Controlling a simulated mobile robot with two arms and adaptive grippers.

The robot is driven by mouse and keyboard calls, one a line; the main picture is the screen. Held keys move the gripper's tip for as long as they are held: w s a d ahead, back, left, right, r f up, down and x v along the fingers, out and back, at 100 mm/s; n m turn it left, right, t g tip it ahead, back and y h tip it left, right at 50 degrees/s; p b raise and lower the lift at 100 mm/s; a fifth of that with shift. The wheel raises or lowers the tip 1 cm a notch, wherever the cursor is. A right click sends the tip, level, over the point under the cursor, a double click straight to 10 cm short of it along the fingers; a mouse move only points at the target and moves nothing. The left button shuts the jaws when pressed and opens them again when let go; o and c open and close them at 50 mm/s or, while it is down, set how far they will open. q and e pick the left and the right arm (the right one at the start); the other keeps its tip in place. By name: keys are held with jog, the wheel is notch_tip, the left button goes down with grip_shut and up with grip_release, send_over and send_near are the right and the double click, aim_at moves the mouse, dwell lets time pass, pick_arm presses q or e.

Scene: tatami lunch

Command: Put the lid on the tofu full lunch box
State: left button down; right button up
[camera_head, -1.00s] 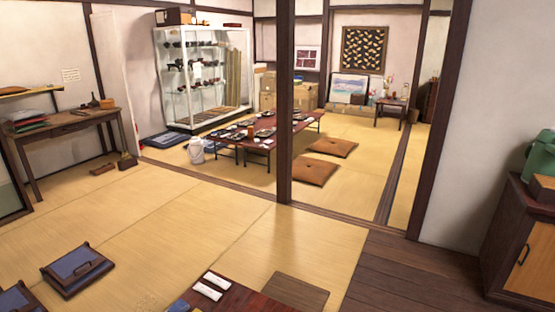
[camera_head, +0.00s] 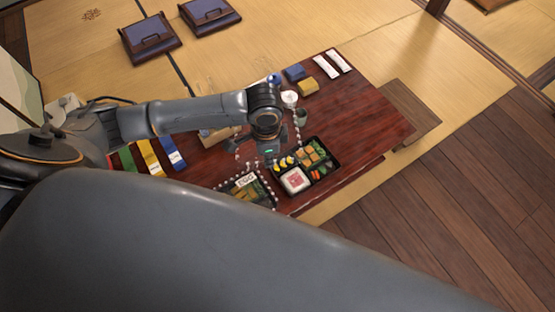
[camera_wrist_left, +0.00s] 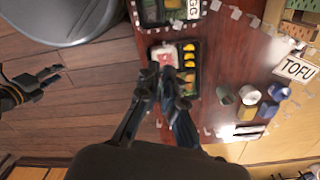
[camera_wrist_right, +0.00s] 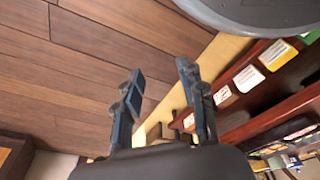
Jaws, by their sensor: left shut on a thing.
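The open black lunch box (camera_head: 293,181) holds a white rice block, yellow egg pieces, tan blocks on green and other food. It also shows in the left wrist view (camera_wrist_left: 168,62). My left gripper (camera_head: 268,148) is above the table just left of this box, shut on a clear lid (camera_head: 298,138) with a white dashed rim. The lid is hard to make out; its exact tilt cannot be told. A TOFU label (camera_wrist_left: 296,70) shows at the right of the left wrist view. My right gripper (camera_wrist_right: 160,85) is open and empty over the wooden floor.
A box with an EGG label (camera_head: 245,182) and dashed rim stands left of the open box. Cups (camera_head: 290,98), blue and yellow blocks (camera_head: 295,73) and white rolls (camera_head: 330,65) stand farther back. The table's right end (camera_head: 385,125) is clear.

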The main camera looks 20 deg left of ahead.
jog(key=shift+w+r+t+b, duration=0.8)
jog(key=shift+w+r+b, duration=0.95)
jog(key=shift+r+b, duration=5.55)
pick_arm(q)
jog(key=shift+w+d+f+m+b, duration=0.1)
jog(key=shift+w+f+m, duration=0.7)
jog(key=shift+f+m, duration=2.05)
jog(key=shift+w+d+f+m+b, duration=0.15)
jog(key=shift+w+f+m, duration=0.95)
jog(key=shift+f, duration=3.05)
jog(key=shift+w+f+m+b, duration=0.1)
jog(key=shift+w+f+m, duration=0.4)
jog(key=shift+f+m, duration=2.5)
pick_arm(e)
jog(key=w+a+r+t, duration=0.1)
jog(key=w+r+t, duration=0.1)
jog(key=w, duration=0.3)
jog(key=w+a+r+t+y, duration=0.1)
jog(key=w+a+r+t, duration=0.1)
jog(key=w+r+t, duration=0.1)
jog(key=shift+w+a+r+t+y, duration=0.3)
jog(key=shift+w+t, duration=0.2)
jog(key=shift+w, duration=0.75)
pick_arm(q)
jog(key=shift+f+n, duration=0.5)
jog(key=shift+n, duration=0.05)
